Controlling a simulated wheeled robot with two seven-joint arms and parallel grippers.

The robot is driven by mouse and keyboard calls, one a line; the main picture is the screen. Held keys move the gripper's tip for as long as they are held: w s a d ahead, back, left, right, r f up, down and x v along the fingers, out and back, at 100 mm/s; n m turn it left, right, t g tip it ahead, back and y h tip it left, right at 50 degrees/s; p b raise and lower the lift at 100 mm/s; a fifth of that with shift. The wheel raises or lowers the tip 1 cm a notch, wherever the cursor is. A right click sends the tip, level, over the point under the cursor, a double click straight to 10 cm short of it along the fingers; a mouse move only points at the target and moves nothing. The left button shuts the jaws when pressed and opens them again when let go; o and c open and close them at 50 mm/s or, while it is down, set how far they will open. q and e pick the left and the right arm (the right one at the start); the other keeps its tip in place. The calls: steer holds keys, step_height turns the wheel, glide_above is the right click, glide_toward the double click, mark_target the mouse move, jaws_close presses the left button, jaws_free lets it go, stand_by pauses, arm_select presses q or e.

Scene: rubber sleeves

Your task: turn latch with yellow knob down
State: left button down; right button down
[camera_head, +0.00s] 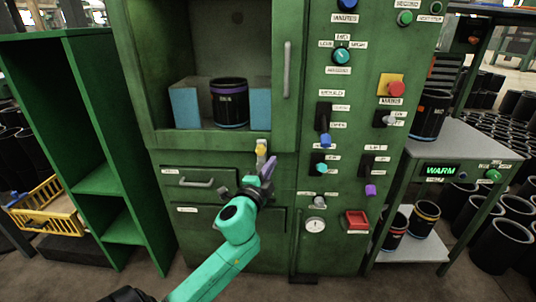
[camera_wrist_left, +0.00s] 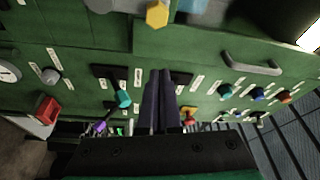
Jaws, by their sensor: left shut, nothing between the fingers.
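The latch's yellow knob (camera_head: 261,149) is on the green cabinet front, just below the lower edge of the window opening. In the left wrist view the yellow knob (camera_wrist_left: 157,14) is at the top, beyond my fingertips. A pale grey piece shows by the knob; I cannot tell exactly how the latch is turned. My left gripper (camera_head: 268,166) is just below the knob, with its dark fingers together and nothing between them. In the left wrist view the shut fingers of my left gripper (camera_wrist_left: 161,73) point toward the knob, with a visible gap. My right gripper is not in view.
A vertical handle (camera_head: 287,69) is right of the window, where a black sleeve (camera_head: 229,103) stands between blue blocks. A drawer handle (camera_head: 197,183) is left of my gripper. Switches and a red button (camera_head: 396,89) fill the right panel. A green shelf (camera_head: 97,178) stands left.

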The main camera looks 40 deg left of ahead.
arm_select(q)
steer(key=w+a, duration=0.4)
steer(key=a, duration=0.1)
steer(key=shift+w+a+f, duration=0.25)
steer(key=shift+w, duration=0.15)
steer(key=shift+f+b, duration=0.1)
steer(key=shift+b, duration=0.25)
